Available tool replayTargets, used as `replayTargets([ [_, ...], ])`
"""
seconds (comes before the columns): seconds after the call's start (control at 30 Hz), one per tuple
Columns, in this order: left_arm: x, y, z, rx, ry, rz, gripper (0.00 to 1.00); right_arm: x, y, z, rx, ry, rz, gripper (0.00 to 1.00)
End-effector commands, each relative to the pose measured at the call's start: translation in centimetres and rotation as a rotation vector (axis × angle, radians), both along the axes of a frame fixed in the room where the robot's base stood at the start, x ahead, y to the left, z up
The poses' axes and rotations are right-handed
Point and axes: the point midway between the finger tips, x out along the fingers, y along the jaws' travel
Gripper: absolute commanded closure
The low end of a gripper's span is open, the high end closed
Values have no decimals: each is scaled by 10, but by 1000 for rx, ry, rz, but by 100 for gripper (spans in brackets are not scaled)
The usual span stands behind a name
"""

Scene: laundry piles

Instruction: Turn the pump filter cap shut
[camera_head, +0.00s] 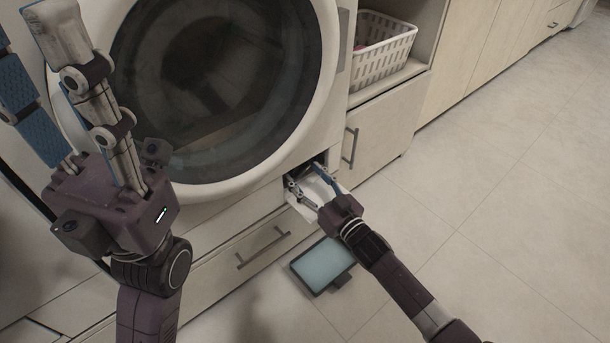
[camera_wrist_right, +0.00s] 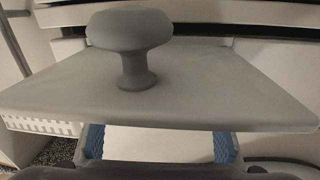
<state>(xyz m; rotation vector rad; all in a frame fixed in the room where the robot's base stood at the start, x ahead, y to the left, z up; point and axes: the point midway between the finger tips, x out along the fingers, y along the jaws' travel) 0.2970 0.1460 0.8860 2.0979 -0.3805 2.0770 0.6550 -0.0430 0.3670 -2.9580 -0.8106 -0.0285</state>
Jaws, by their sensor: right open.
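My right gripper (camera_head: 310,188) is open at the small service opening (camera_head: 304,170) low on the washing machine's front right. Its fingers stand on either side of a white flap (camera_head: 307,208). The pump filter cap cannot be made out inside the dark opening in the head view. In the right wrist view, a grey mushroom-shaped knob (camera_wrist_right: 130,45) stands on a pale panel (camera_wrist_right: 215,85), beyond the blue finger pads; I cannot tell whether this is the cap. The right gripper (camera_wrist_right: 160,145) appears there with its pads apart and empty. My left gripper (camera_head: 27,32) is raised, open and empty.
The washing machine's round door (camera_head: 205,75) is closed above the opening. A shallow tray (camera_head: 322,265) lies on the floor before it. A white basket (camera_head: 384,48) sits in the cabinet at right. A drawer handle (camera_head: 264,247) sticks out below. The floor at right is clear.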

Motion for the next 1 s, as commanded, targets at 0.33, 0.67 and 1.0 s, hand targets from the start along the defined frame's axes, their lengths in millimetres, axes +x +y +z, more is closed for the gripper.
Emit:
replayTargets([
  [0.33, 1, -1, -1, 4, 3, -1, 58, -59, -35, -5, -2, 4, -1, 45],
  [0.67, 1, -1, -1, 5, 4, -1, 58, -97, -57, -5, -1, 1, 1, 45],
  [1.0, 1, -1, -1, 5, 4, -2, 58, -100, -59, -4, -1, -1, 0, 44],
])
